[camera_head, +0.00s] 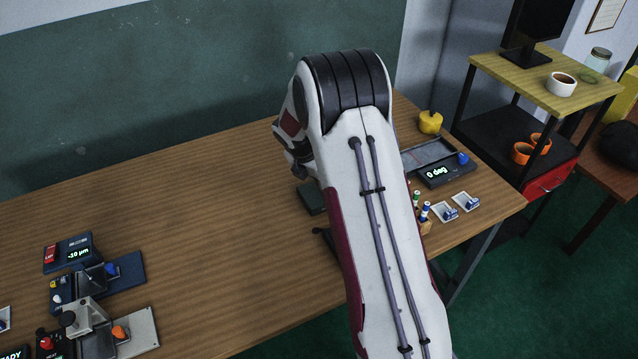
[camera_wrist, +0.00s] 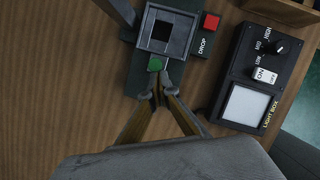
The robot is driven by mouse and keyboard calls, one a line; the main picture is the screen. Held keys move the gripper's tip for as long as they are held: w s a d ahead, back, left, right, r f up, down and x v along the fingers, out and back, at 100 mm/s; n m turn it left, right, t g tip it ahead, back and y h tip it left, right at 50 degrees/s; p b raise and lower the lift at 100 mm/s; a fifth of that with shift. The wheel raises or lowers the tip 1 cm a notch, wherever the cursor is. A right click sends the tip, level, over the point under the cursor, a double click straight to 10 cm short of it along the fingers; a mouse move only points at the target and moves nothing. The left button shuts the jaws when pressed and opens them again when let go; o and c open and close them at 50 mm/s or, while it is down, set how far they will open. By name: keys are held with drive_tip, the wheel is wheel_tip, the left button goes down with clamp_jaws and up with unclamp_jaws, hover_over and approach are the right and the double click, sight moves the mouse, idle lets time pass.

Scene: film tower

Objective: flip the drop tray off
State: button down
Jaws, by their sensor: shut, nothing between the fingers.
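In the wrist view, a grey square tray (camera_wrist: 166,33) with a dark square opening lies on a dark green base at the top. A round green knob (camera_wrist: 156,63) sits at its near edge. In the head view my arm hides the gripper and most of this unit; a dark base (camera_head: 311,197) shows left of the arm.
A light box (camera_wrist: 262,85) with an ON/OFF rocker and a dial stands close on the right in the wrist view. Several instruments, including a blue gauge (camera_head: 68,253), stand at the table's left. A 0 deg unit (camera_head: 440,170) is at the right. The wooden table's middle left is clear.

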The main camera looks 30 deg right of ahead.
drive_tip(key=shift+d, duration=0.1)
drive_tip(key=shift+s+a, duration=0.25)
drive_tip(key=shift+a, duration=0.3)
drive_tip(key=a, duration=0.1)
drive_tip(key=s+a, duration=0.1)
drive_tip(key=a, duration=0.1)
drive_tip(key=shift+s, duration=0.2)
drive_tip(key=v, duration=1)
drive_tip(key=shift+d, duration=0.15)
drive_tip(key=shift+m, duration=0.3)
